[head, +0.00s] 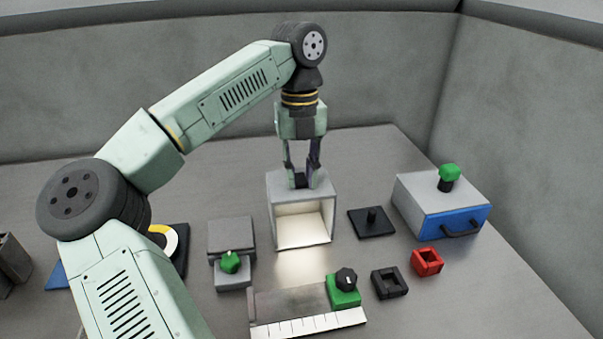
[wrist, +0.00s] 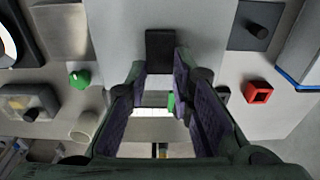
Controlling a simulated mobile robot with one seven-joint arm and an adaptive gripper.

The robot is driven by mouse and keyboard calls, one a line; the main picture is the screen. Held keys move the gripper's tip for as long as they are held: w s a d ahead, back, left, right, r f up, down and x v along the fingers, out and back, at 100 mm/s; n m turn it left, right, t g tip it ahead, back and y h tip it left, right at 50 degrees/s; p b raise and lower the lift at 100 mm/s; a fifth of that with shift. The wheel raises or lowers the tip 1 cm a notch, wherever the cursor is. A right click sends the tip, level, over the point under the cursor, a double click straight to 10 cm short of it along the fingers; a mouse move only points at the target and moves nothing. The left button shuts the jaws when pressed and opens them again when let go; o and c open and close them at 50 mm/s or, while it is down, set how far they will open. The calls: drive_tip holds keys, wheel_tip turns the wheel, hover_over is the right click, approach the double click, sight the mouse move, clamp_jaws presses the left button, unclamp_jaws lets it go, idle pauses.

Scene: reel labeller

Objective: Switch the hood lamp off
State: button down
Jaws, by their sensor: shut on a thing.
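The hood (head: 275,192) is a light grey box with an open front, standing mid-table in the head view. Its inside (head: 303,228) glows warm white, and light spills onto the table before it, so the lamp is lit. My gripper (head: 302,178) points straight down at the hood's top. Its fingers are shut on a small dark block, apparently the lamp switch (wrist: 160,48), which shows between the purple-padded fingertips in the wrist view. The fingers partly hide the block, so I cannot tell which way it is set.
Right of the hood are a black plate with a peg (head: 372,222), a grey box with a blue drawer (head: 450,222), a red square ring (head: 427,262) and a black one (head: 390,283). A green-knobbed grey unit (head: 231,238) stands left. A ruled strip (head: 308,323) lies in front.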

sight(299, 175)
drive_tip(key=shift+w+a+r+g, duration=0.1)
drive_tip(key=shift+w+g, duration=0.2)
drive_tip(key=shift+g, duration=0.7)
drive_tip(key=c, duration=1.4)
unclamp_jaws()
drive_tip(key=shift+v, duration=3.75)
drive_tip(key=shift+a, duration=0.1)
